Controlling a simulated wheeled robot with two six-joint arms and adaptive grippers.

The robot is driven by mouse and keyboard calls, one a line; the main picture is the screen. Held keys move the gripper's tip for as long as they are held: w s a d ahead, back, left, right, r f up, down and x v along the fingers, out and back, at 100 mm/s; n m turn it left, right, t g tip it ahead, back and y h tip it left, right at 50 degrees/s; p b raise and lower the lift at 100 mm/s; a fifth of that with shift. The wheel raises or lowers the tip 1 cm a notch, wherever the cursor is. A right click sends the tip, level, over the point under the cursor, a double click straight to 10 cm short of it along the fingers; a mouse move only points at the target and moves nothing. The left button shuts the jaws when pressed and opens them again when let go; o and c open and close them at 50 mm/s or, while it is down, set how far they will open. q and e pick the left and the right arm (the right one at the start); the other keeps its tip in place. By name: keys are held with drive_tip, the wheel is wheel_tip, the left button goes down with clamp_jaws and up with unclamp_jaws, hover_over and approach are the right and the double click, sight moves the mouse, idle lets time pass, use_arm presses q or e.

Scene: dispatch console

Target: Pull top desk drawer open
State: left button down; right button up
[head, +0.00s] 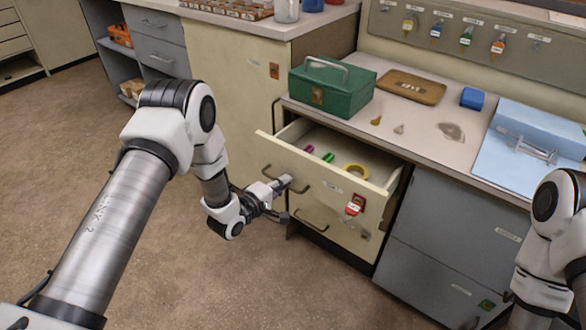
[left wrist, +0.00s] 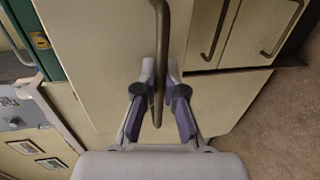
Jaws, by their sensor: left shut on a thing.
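The cream top desk drawer (head: 322,178) stands well out from the desk, and its inside shows in the head view. My left gripper (head: 283,184) is at the front of this drawer, shut on its dark bar handle (head: 296,188). In the left wrist view, the handle (left wrist: 160,35) runs between the two fingertips (left wrist: 160,72), against the pale drawer front (left wrist: 105,50). My right arm shows at the right edge of the head view, but its gripper is out of the picture.
The drawer holds a yellow ring (head: 355,170) and small green and purple things. A lower handle (head: 311,220) is below. A green box (head: 332,88) stands on the desktop. The floor at left is clear.

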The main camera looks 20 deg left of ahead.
use_arm(q)
drive_tip(key=f+p+v, duration=0.2)
drive_tip(key=v, duration=0.9)
drive_tip(key=shift+s+f+p, duration=0.2)
drive_tip(key=shift+s+p, duration=0.1)
drive_tip(key=shift+s, duration=0.05)
drive_tip(key=c, duration=1.3)
unclamp_jaws()
drive_tip(key=shift+o, duration=0.2)
drive_tip(key=v, duration=1.2)
